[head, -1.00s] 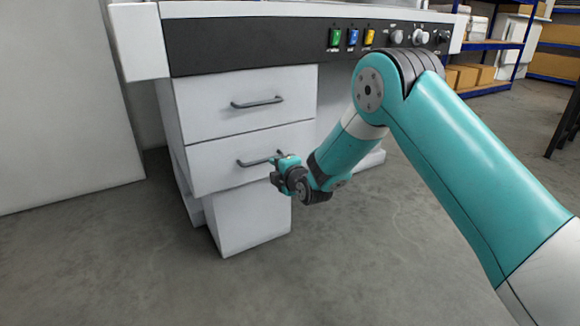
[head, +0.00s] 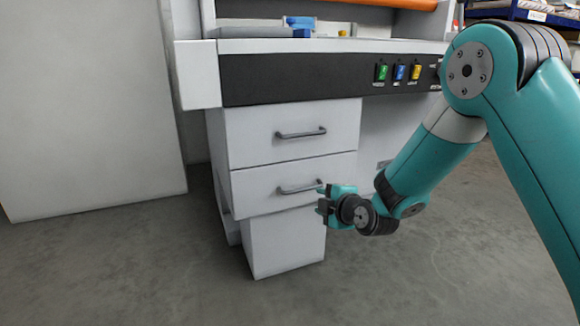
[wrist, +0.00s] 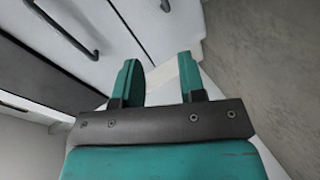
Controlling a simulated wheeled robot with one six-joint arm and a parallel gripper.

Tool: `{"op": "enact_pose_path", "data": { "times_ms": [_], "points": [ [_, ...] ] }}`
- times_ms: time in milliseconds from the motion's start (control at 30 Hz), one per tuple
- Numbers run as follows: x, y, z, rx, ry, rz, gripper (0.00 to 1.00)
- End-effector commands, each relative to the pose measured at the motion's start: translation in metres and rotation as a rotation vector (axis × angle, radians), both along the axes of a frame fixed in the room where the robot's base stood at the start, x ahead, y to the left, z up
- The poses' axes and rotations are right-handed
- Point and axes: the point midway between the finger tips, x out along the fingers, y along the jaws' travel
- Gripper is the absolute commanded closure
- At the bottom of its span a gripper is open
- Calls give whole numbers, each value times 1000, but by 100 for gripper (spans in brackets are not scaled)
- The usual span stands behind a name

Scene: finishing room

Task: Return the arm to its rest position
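My gripper (head: 322,203) is in front of the lower drawer (head: 262,187) of the white workbench, near the right end of that drawer's handle (head: 299,189). In the wrist view my gripper (wrist: 160,80) has its two teal fingers apart with nothing between them. The fingers point towards the bench's drawer fronts and the floor. My teal arm reaches in from the right side of the head view, bent at the elbow. Whether a fingertip touches the handle cannot be told from the head view.
The upper drawer (head: 290,134) is closed. The dark panel above carries green, blue and yellow switches (head: 399,72). A blue object (head: 300,25) lies on the bench top. A large pale panel (head: 85,110) stands at left. The grey floor (head: 130,270) in front is clear.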

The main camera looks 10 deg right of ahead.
Motion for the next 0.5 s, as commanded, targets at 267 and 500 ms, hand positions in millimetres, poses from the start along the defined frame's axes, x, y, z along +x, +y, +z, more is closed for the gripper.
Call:
{"op": "enact_pose_path", "data": {
  "times_ms": [267, 500],
  "points": [
    [-139, 39, 118, 421, 688, -87, 63],
    [-274, 31, 163, 523, 1157, -351, 63]
  ]
}}
